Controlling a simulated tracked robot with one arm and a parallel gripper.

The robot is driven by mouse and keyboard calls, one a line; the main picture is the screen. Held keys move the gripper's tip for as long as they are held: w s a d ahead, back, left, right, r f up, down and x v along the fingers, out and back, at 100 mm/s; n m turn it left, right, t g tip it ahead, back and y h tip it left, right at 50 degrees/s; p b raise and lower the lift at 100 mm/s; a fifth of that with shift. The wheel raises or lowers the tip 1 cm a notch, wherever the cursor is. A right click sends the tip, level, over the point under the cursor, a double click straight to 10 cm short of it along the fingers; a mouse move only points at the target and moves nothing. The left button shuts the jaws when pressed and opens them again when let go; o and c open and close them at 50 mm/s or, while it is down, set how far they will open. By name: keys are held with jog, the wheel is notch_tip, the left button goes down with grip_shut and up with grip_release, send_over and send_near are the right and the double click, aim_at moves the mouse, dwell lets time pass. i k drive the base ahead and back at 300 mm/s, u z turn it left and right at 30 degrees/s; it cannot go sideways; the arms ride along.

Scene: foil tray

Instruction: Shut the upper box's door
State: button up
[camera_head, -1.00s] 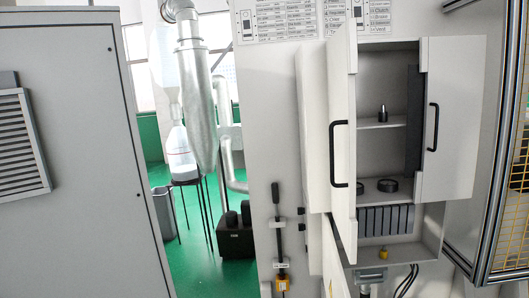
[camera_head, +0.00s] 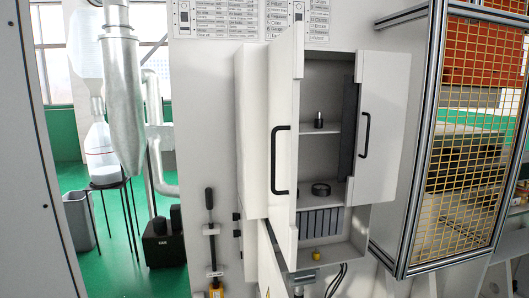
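The upper box (camera_head: 254,138) is a white wall cabinet right of the picture's middle. Its left door (camera_head: 284,150), with a black bar handle (camera_head: 280,160), stands swung out toward me. A right-hand door panel (camera_head: 384,120), with its own black handle (camera_head: 364,135), stands out to the right and also looks open. Inside are shelves with a small dark cylinder (camera_head: 319,120) and a black ring (camera_head: 321,189). A lower compartment (camera_head: 345,255) shows under it, with a door (camera_head: 270,262) hanging open at the lower left.
A framed yellow mesh guard (camera_head: 463,140) stands close on the right. A lever (camera_head: 210,230) is on the wall left of the box. Metal pipes (camera_head: 122,90) and a stand with a bottle (camera_head: 101,155) are further left, over a green floor (camera_head: 80,235).

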aim_at(286, 52)
jog(key=i, duration=0.9)
jog(key=z, duration=0.05)
